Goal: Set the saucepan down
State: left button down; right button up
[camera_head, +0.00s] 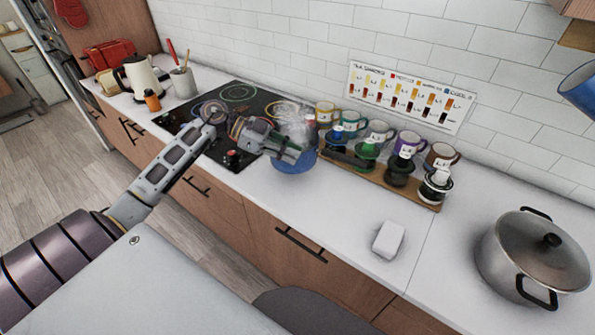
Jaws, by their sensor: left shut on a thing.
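The blue saucepan (293,165) is partly hidden behind my left gripper (292,150), at the right end of the black cooktop. A clear, glassy or steamy shape (296,118) shows just above it. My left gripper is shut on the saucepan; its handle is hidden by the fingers. I cannot tell whether the pan's base touches the counter. My right gripper is not in view.
The black cooktop (215,150) has ring-marked burners. A white block (388,240) and a lidded steel pot (533,258) stand farther right. The front counter (310,205) is clear.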

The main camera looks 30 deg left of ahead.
aim_at(282, 166)
pick_arm(q)
jog(key=shift+f, duration=1.55)
jog(key=shift+f, duration=1.85)
jog(key=c, duration=1.5)
grip_release()
jog(key=shift+f, duration=0.15)
jog(key=shift+o, duration=0.2)
jog(key=b+v, duration=0.1)
jog(key=v, duration=1.1)
